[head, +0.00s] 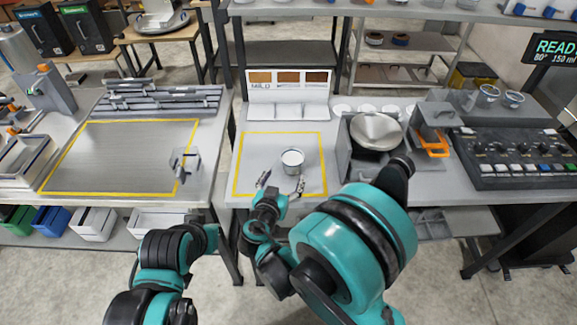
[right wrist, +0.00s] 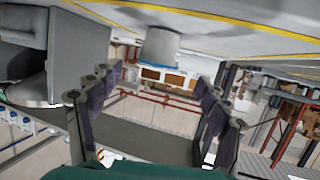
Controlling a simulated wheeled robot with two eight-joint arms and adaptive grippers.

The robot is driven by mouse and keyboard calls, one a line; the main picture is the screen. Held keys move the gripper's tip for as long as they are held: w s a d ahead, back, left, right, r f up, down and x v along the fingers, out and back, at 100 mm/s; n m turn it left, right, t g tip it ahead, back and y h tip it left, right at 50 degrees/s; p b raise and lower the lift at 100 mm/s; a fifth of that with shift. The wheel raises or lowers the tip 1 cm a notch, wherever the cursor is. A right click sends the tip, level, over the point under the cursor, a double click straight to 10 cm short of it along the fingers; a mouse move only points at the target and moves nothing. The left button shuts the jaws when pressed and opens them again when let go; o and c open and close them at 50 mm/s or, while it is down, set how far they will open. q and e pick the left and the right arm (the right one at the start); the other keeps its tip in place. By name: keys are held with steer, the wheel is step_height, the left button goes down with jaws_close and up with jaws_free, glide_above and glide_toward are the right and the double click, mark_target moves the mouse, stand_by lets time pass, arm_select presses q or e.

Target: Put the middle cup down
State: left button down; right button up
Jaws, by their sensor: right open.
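A small pale metal cup (head: 292,161) stands upright on the middle table, inside the yellow outlined square (head: 236,170). My right gripper (head: 281,183) is open just on the near side of the cup, with its fingers spread apart and nothing between them. In the right wrist view, which is turned upside down, the cup (right wrist: 161,46) shows ahead of the open, empty fingers of the right gripper (right wrist: 152,88), apart from them. My left arm shows at the lower left of the head view, but I cannot make out its gripper.
A card with brown swatches (head: 288,80) stands behind the square. A round metal pan (head: 376,130) on a grey machine is close to its right. Two clear cups (head: 488,94) (head: 513,100) stand farther right behind a control panel (head: 515,155). A grey pronged object (head: 185,163) is at the left table.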

steer(key=shift+v, duration=1.15)
steer(key=d+g, duration=0.1)
steer(key=d, duration=0.1)
steer(key=d+r+g, duration=0.1)
steer(key=d, duration=0.2)
steer(key=s+d+g, duration=0.1)
steer(key=d, duration=0.2)
steer(key=shift+d+r+n, duration=0.25)
steer(key=shift+r+n, duration=0.05)
steer(key=s+d+r+n+g+y, duration=0.1)
steer(key=s+d+g+y, duration=0.1)
steer(key=s+d, duration=0.3)
steer(key=s+d+r+n+g+y, duration=0.1)
steer(key=s+d+r+y, duration=0.1)
steer(key=s+d, duration=0.4)
steer(key=s, duration=0.5)
steer(key=shift+n+g, duration=0.3)
steer(key=shift+g, duration=0.1)
steer(key=shift+s, duration=0.15)
